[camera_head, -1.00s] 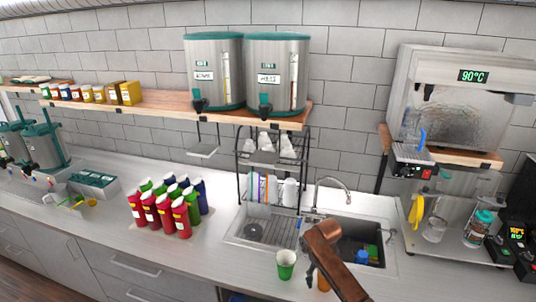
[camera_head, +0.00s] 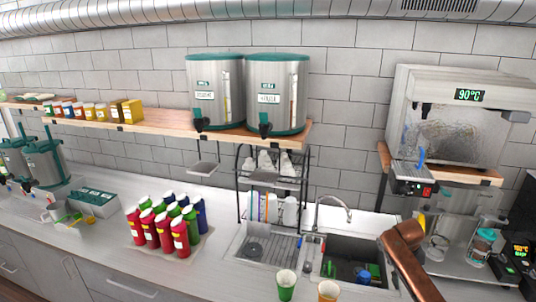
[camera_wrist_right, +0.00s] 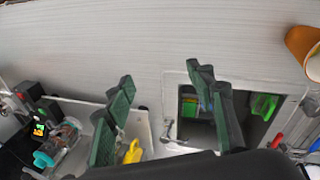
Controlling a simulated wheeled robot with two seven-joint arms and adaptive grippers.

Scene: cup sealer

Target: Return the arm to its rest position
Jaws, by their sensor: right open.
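My right arm (camera_head: 408,262) shows as a brown link at the lower right of the head view, in front of the sink. Its gripper is outside the head view. In the right wrist view my right gripper (camera_wrist_right: 162,105) has its two green and black fingers wide apart, with nothing between them but the counter and sink edge behind. My left gripper is not in view.
A green cup (camera_head: 286,284) and an orange cup (camera_head: 327,291) stand on the counter's front edge. The sink (camera_head: 375,250) lies behind them. Red, green and blue bottles (camera_head: 168,225) stand left of it. A hot-water machine (camera_head: 455,115) is at right.

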